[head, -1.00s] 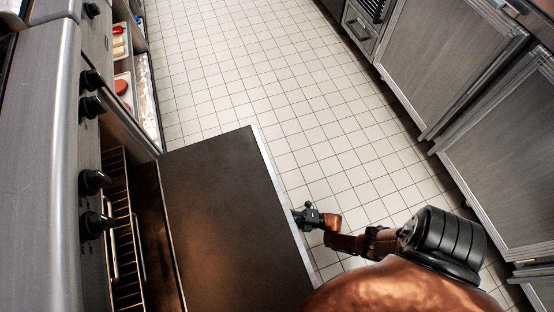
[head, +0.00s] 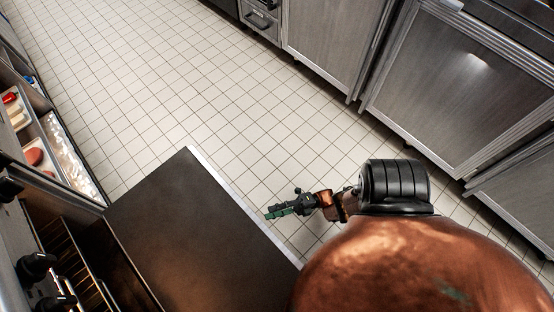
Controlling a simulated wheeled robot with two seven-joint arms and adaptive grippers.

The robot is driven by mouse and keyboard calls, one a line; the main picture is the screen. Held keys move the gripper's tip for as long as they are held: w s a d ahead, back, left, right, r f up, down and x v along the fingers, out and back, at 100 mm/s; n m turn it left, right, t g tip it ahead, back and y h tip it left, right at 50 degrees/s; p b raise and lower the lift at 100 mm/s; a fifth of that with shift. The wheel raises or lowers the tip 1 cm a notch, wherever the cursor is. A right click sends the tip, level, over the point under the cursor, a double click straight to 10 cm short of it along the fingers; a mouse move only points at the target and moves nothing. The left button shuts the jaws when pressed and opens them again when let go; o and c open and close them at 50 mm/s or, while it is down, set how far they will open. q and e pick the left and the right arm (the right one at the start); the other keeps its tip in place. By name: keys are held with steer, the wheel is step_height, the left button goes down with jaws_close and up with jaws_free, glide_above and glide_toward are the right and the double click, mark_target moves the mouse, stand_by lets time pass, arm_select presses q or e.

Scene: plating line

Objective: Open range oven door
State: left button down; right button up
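The range oven door (head: 190,225) is folded down and open, its dark inner face up and a pale strip along its outer edge. The oven opening with wire racks (head: 72,262) shows at the lower left. My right gripper (head: 270,213) is just off the door's outer edge, its fingers pointing left toward it. A narrow piece of floor shows between fingertips and edge, and no handle shows in the fingers. The fingers are too small to tell whether they are apart or closed. My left gripper is not in view.
Range knobs (head: 36,265) stick out at the lower left. A shelf with food trays (head: 40,155) stands beyond the oven. Steel cabinets (head: 450,85) line the right side. The tiled floor (head: 180,75) between is clear.

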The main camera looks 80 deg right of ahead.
steer(key=shift+s+d, duration=0.4)
steer(key=shift+s, duration=0.25)
stand_by(0.4)
